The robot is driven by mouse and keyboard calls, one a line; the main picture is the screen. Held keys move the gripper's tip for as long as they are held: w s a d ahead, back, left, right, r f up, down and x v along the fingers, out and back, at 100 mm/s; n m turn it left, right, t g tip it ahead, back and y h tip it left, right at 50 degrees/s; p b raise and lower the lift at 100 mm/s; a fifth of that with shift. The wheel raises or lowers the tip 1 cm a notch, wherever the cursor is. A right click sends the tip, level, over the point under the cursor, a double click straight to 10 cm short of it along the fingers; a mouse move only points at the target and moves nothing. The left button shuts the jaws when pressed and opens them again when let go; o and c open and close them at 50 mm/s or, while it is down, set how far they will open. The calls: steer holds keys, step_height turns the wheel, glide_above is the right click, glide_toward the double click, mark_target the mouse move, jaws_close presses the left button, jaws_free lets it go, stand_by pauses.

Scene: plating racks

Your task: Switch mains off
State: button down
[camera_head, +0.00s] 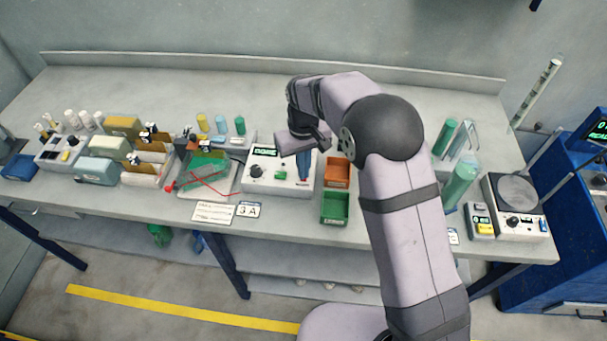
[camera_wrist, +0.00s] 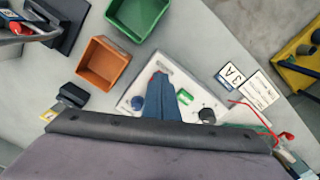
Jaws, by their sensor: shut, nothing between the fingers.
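The white power unit (camera_head: 266,184) stands on the bench with a dark display, a black knob (camera_head: 256,172) and a green switch-like part (camera_head: 280,175). In the wrist view the unit's panel (camera_wrist: 198,98) shows the green part (camera_wrist: 184,97), the black knob (camera_wrist: 207,115) and a blue round part (camera_wrist: 137,103). My gripper (camera_head: 304,178) points down over the unit's right side, its blue fingers shut and empty. In the wrist view the fingers (camera_wrist: 158,80) cover part of the panel, and a small red spot shows by their tips. I cannot tell whether they touch the panel.
An orange bin (camera_head: 337,172) and a green bin (camera_head: 335,207) stand just right of the unit. A tray (camera_head: 222,186) with a green board and red leads lies to its left. Label cards (camera_head: 213,212) lie in front. Bottles and a scale (camera_head: 518,222) stand further right.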

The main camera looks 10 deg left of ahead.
steer(key=shift+s+f+b, duration=0.1)
steer(key=shift+f+b, duration=0.2)
steer(key=shift+f, duration=0.25)
steer(key=shift+r, duration=0.1)
stand_by(0.3)
steer(key=shift+r+p, duration=2.9)
steer(key=shift+r, duration=0.55)
